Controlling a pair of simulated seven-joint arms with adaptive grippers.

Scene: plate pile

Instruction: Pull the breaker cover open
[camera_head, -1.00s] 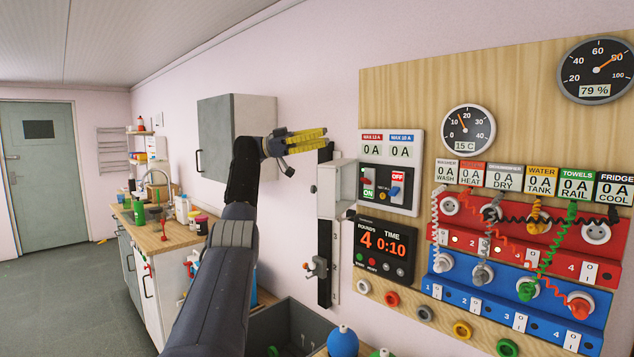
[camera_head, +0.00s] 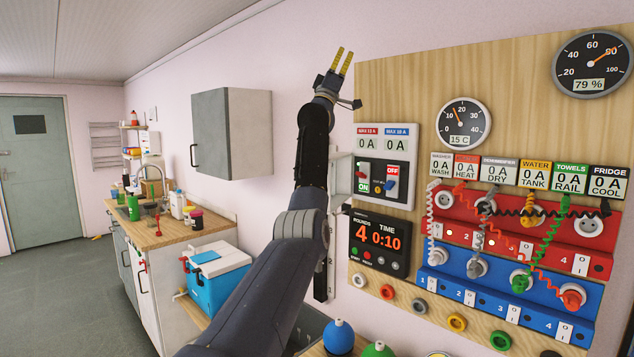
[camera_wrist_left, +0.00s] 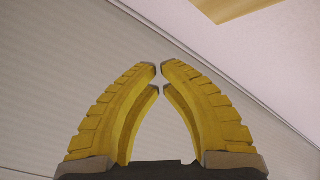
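The white breaker panel (camera_head: 398,198) is on the wooden board, with its red switch (camera_head: 361,174) and blue switch (camera_head: 390,187) bare to view. The pale breaker cover (camera_head: 342,170) stands swung out at the panel's left edge, partly hidden behind my left arm. My left gripper (camera_head: 345,49) points up, above and left of the panel, clear of the cover. In the left wrist view its yellow fingers (camera_wrist_left: 159,68) curve together and their tips almost meet, with nothing between them. My right gripper is not in view.
A timer box (camera_head: 380,243) sits under the panel. Sockets with coiled cables fill the board's right side. A grey wall cabinet (camera_head: 231,130) and a counter (camera_head: 170,233) stand to the left. A blue cooler box (camera_head: 218,275) is beside my left arm.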

